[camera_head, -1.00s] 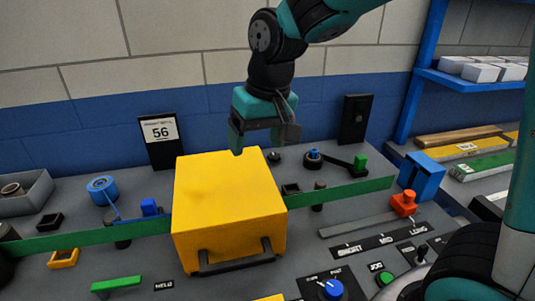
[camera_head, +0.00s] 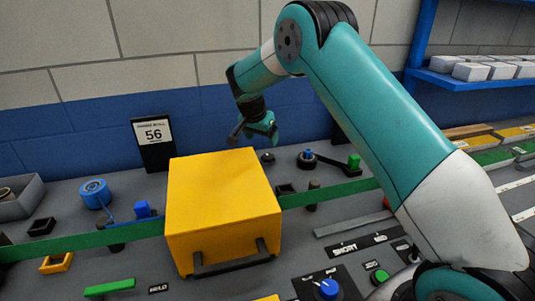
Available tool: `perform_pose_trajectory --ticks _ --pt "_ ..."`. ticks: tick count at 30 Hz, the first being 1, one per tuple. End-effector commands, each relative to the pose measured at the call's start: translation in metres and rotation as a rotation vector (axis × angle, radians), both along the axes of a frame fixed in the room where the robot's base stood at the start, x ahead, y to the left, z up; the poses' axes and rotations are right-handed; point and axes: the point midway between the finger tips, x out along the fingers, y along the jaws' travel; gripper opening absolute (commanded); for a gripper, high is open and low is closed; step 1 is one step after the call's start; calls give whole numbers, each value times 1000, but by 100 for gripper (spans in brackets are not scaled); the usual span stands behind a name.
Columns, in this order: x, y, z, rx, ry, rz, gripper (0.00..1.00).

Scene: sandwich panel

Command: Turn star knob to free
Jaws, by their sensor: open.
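My gripper (camera_head: 258,137) is open and empty, in the air above the far side of the panel, behind the yellow box. A dark round knob with a blue top (camera_head: 308,157) stands on the panel to its right and lower. A blue dial knob (camera_head: 328,288) sits on a black plate at the front, with small labels I cannot read. I cannot tell for sure which of these is the star knob, and no "free" mark is readable. My gripper touches neither of them.
A large yellow box (camera_head: 222,205) with a dark handle stands mid-panel. A green strip (camera_head: 75,243) crosses the panel. A blue roll (camera_head: 95,194), a grey bin (camera_head: 24,203) and a sign reading 56 (camera_head: 153,143) are at left. My arm covers much of the right side.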

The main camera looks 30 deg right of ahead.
Motion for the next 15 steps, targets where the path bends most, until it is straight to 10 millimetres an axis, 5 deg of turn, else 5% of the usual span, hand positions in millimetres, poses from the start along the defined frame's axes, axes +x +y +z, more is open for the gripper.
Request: perform_pose_trajectory --ticks 9,15 --pt "14 -22 -63 0 3 0 78" --pt "19 -29 -84 0 1 2 78"
